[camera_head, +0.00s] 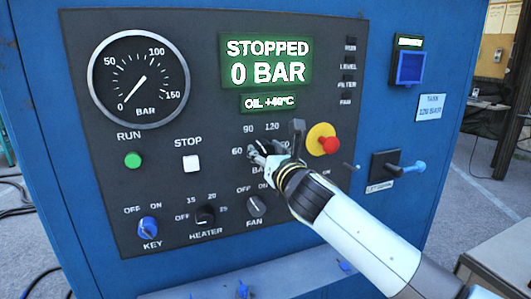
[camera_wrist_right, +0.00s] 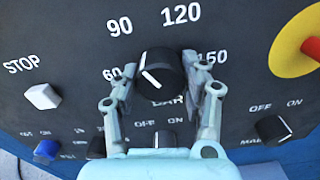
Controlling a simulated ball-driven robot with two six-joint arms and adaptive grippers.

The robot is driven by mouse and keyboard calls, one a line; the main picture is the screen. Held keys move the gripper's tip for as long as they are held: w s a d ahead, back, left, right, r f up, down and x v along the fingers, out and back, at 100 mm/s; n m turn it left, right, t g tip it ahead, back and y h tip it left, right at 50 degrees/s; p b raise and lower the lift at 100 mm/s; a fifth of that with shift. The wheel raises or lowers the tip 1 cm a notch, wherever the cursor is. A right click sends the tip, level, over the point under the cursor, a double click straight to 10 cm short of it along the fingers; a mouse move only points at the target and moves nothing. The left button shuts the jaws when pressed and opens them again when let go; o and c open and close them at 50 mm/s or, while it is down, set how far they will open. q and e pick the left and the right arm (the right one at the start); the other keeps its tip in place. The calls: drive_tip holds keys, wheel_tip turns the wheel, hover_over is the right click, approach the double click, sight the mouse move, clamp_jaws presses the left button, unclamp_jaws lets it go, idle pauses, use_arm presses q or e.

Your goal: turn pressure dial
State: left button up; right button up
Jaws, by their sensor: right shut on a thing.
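The pressure dial is a round black knob (camera_wrist_right: 160,72) with a white pointer line on its lower left, the side of the 60 mark. The scale around it reads 60, 90, 120 and 150. My right gripper (camera_head: 264,152) is at the dial, and in the right wrist view its two fingers (camera_wrist_right: 158,84) are shut on the knob from left and right. In the head view the gripper hides most of the dial. The display (camera_head: 265,62) reads STOPPED, 0 BAR, OIL +40°C. The round gauge (camera_head: 138,78) has its needle near 0. My left gripper is not in view.
Close by are a red stop button on yellow (camera_head: 322,139), a white STOP button (camera_head: 191,163) and a green RUN button (camera_head: 133,160). Below are the blue KEY switch (camera_head: 148,228), HEATER knob (camera_head: 204,215) and FAN knob (camera_head: 256,206).

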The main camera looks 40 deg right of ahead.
drive_tip(key=shift+c, duration=0.6)
drive_tip(key=shift+m, duration=0.4)
drive_tip(key=m, duration=0.4)
drive_tip(key=shift+m, duration=0.3)
drive_tip(key=m+b, duration=0.1)
drive_tip(key=m, duration=0.5)
drive_tip(key=shift+f, duration=0.1)
drive_tip(key=shift+m, duration=0.3)
drive_tip(key=o, duration=1.2)
drive_tip(key=v, duration=1.2)
